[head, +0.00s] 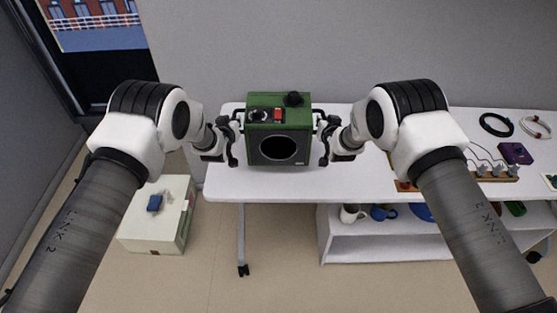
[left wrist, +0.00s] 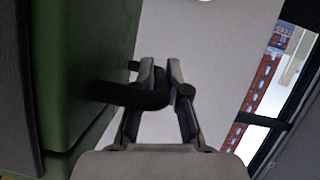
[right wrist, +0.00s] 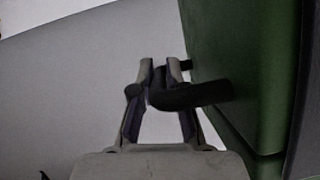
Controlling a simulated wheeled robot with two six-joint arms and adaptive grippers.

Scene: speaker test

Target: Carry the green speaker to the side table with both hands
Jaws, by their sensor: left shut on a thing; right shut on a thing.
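The green speaker (head: 278,118) is upright in the middle of the head view, with a dark round cone in front and a black knob and a red part on top. My left gripper (head: 232,146) is shut on the black handle (left wrist: 130,95) on its left side. My right gripper (head: 324,146) is shut on the matching handle (right wrist: 190,95) on its right side. The speaker appears in front of the long white table (head: 220,185); I cannot tell whether its base touches the top. I cannot tell which piece is the side table.
A low cream box (head: 150,240) with a blue object (head: 154,203) on it stands on the floor at left. Cables, a power strip (head: 490,172) and a purple box (head: 514,153) lie on the table's right. A shelf (head: 385,250) below holds mugs.

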